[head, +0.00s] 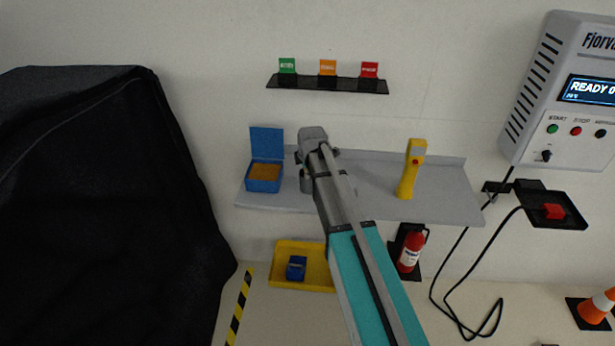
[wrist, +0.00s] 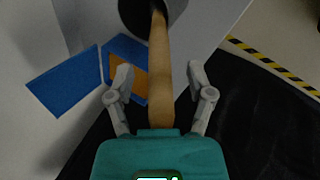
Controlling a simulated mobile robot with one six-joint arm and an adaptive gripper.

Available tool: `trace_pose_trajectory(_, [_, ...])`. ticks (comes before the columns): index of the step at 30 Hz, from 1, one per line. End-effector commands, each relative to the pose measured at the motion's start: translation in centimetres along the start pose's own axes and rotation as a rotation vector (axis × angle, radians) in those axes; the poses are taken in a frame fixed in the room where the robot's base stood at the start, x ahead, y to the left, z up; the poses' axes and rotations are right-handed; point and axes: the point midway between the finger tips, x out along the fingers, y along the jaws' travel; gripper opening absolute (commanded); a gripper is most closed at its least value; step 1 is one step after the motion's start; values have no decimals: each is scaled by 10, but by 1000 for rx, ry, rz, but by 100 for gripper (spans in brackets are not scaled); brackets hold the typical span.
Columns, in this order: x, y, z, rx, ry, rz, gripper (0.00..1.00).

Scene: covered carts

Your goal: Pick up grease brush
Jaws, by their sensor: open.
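The grease brush shows in the wrist view as a long wooden handle (wrist: 161,70). It stands out of a dark round opening of a holder (wrist: 137,18) at the top. My gripper (wrist: 161,88) is open, with one finger on each side of the handle. Gaps show between the handle and both fingers. The brush's bristle end is hidden in the holder. In the head view my arm's end is over the grey shelf (head: 375,198), and it hides the brush there.
A blue box (head: 262,186) with a raised lid and orange-brown contents stands left of my arm. A yellow handheld device (head: 411,170) stands to the right on the shelf. A wall ledge (head: 342,86) with coloured tags is above. A black-covered cart (head: 95,200) fills the left.

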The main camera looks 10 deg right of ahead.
Motion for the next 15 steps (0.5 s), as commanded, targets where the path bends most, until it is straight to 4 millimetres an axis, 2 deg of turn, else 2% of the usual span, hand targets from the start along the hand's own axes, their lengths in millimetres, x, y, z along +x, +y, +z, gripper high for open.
trace_pose_trajectory(6, [0,0,0,0,0,0,67])
trace_pose_trajectory(15, [0,0,0,0,0,0,11])
